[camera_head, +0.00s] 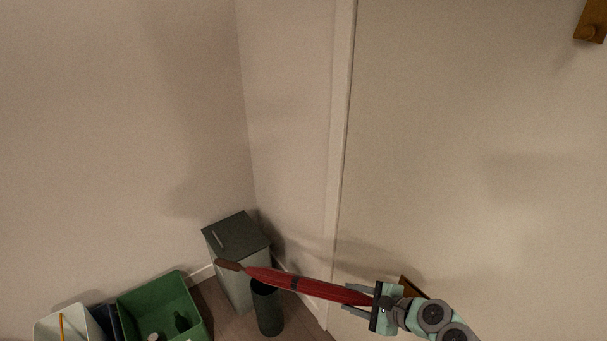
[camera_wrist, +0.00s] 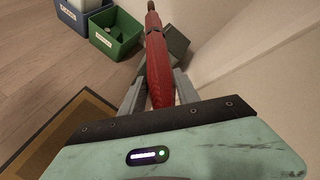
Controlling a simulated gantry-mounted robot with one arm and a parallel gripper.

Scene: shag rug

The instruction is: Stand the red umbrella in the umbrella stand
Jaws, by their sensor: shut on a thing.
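The red umbrella (camera_head: 320,289) is furled and held by my gripper (camera_head: 361,294) near one end. It points left in the head view, tilted slightly up toward its dark brown end. In the wrist view the umbrella (camera_wrist: 158,65) runs away from between the fingers of my gripper (camera_wrist: 158,90), which is shut on it. A dark cylindrical container (camera_head: 268,312), which looks like the umbrella stand, stands on the floor below the umbrella. The umbrella crosses over its top edge in the head view. I cannot make out the stand clearly in the wrist view.
A grey-green lidded bin (camera_head: 237,240) stands in the corner behind the stand. A green box (camera_head: 160,300) with items inside and a white box (camera_head: 65,325) are at the left. Walls rise close behind. A brown-bordered mat (camera_wrist: 62,140) lies on the wood floor.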

